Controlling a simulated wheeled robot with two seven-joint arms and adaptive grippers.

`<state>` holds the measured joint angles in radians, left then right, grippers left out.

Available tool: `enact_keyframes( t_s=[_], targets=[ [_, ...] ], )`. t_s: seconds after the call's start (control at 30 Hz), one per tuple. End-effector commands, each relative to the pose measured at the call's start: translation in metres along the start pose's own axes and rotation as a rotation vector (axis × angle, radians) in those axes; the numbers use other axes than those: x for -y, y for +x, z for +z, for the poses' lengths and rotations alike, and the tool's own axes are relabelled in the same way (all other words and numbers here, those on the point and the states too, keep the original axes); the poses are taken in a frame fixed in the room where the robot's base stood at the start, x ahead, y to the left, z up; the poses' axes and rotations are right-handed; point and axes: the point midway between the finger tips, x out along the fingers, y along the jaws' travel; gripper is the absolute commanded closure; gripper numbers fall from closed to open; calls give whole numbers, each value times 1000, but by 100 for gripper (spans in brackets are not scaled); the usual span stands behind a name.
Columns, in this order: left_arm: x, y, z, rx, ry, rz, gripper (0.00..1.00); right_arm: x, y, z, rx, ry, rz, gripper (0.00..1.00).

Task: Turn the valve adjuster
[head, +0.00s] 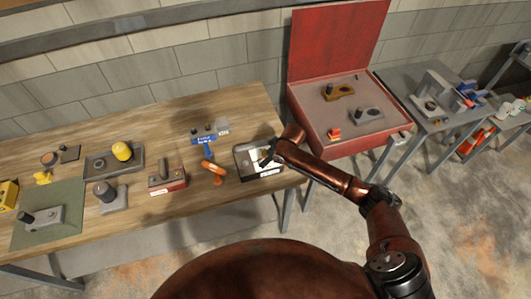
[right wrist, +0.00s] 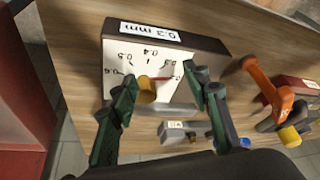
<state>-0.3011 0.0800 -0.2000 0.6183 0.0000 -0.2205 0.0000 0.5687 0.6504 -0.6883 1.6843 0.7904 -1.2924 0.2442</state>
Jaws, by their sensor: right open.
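The valve adjuster is a dark box with a white dial face (right wrist: 150,62) in the right wrist view, with printed numbers and a "0.3 mm" label on its edge. A yellow knob (right wrist: 147,90) and a red pointer stand on the dial. In the head view the box (head: 243,158) sits at the right end of the wooden table, partly hidden by my gripper. My right gripper (right wrist: 163,80) is open over the dial. The knob shows between its fingers, closer to the left one; I cannot tell whether they touch. My left gripper is not in view.
An orange T-handled tool (head: 213,170) and a blue one (head: 207,148) stand left of the box. A red-based block (head: 167,181) is further left. An open red case (head: 300,100) stands beyond the table's right end. Bare wood (head: 230,197) shows in front.

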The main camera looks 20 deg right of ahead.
Motion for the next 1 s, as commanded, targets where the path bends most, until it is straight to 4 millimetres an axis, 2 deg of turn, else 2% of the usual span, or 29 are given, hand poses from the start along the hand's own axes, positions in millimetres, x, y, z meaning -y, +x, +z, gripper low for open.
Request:
enact_keyframes(
  t_s=[0.03,0.1,0.27,0.37,0.7,0.83,1.0],
  targets=[
    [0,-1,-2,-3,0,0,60,-12,-10,-12,2,0,15,56],
    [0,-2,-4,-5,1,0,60,-21,-17,-23,6,4,23,56],
    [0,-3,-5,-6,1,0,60,-31,-23,-34,10,12,31,56],
    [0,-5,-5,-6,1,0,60,-32,-15,-34,13,14,30,56],
    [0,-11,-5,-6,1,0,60,-34,36,-34,11,14,31,56],
    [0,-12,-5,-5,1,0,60,-34,47,-34,10,12,32,56],
    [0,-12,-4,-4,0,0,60,-34,52,-34,9,12,32,56]
  ],
)
